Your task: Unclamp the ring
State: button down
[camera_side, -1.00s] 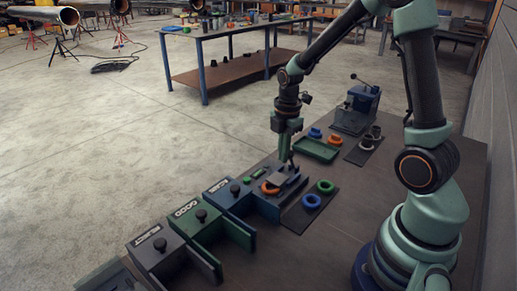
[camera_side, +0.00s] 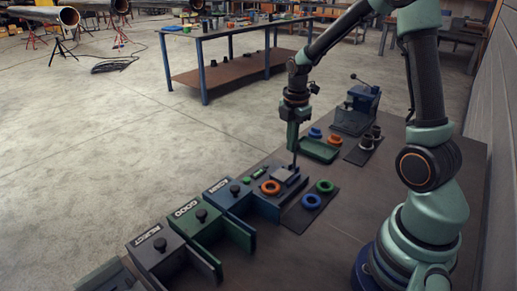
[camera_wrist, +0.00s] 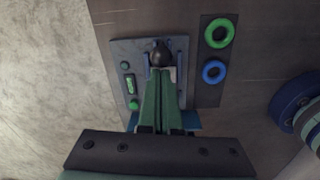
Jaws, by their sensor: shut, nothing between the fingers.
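The orange ring (camera_side: 270,187) lies on the blue-grey fixture plate (camera_side: 258,199), its whole top showing in the side view. The pale clamp block (camera_side: 284,175) sits beside it to the upper right, apart from the ring. A thin dark upright post (camera_side: 295,160) stands by the block. My gripper (camera_side: 293,149) is above the post; I cannot tell whether they touch. In the wrist view my gripper (camera_wrist: 161,73) is shut and empty, its green fingers just below a dark knob (camera_wrist: 161,55) on the fixture plate (camera_wrist: 124,52). The fingers hide the ring there.
A dark strip holds a green ring (camera_side: 325,186) and a blue ring (camera_side: 311,201) right of the fixture. A green tray (camera_side: 318,149) stands behind. Blue, green (camera_side: 202,222) and grey (camera_side: 160,250) labelled bins stand at the front left. Bare table lies to the right.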

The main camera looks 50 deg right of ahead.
jog(key=d, duration=0.3)
jog(key=shift+d+r, duration=0.1)
jog(key=shift+d+f, duration=0.25)
jog(key=shift+d, duration=1)
jog(key=a+r, duration=0.3)
jog(key=a, duration=0.2)
jog(key=d+r, duration=0.5)
jog(key=d, duration=0.2)
jog(key=shift+d+r+n+g, duration=0.25)
jog(key=shift+r+n+g, duration=0.05)
jog(key=shift+w, duration=0.1)
